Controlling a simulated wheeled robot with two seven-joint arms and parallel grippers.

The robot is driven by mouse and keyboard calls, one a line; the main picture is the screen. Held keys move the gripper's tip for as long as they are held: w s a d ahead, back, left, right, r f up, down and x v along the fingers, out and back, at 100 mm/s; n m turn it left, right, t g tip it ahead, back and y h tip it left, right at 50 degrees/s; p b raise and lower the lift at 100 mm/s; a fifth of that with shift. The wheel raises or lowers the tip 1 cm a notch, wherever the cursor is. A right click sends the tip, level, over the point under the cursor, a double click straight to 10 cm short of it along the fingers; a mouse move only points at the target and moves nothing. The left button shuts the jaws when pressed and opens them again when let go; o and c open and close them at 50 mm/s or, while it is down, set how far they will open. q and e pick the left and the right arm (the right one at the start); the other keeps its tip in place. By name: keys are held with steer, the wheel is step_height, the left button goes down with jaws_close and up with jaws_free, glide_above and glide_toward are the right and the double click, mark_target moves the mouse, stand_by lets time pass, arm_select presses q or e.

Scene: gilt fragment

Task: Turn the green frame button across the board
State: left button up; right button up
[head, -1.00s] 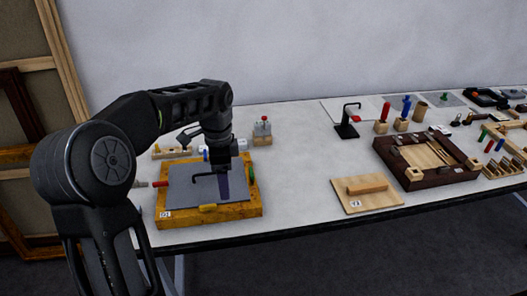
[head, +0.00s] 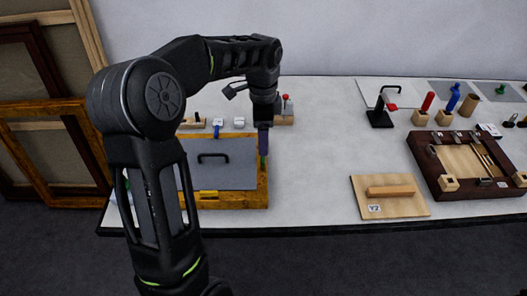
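A gilt wooden frame (head: 255,201) lies on the table around a grey board (head: 230,176) with a black handle (head: 213,157). The green button (head: 265,162) is on the frame's right rail, partly hidden by my gripper. A yellow button (head: 208,194) is at the front rail and a blue one (head: 217,128) at the back. My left gripper (head: 264,150) points down over the right rail, with its fingertips at or just above the green button. I cannot tell if they touch it or how far apart they are. My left arm hides the frame's left side. My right gripper is not in view.
A pale board with a wooden handle (head: 390,192) and a dark frame (head: 430,175) lie to the right. A black stand (head: 380,112) is behind them. A block with a red knob (head: 286,105) stands behind the gripper. Table between frame and pale board is clear.

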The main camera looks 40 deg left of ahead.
mark_target(263, 159)
arm_select(q)
step_height(263, 159, down, 7)
steer(key=shift+r+p, duration=0.1)
steer(key=shift+p, duration=0.45)
steer(key=shift+c, duration=0.4)
steer(key=c, duration=1.3)
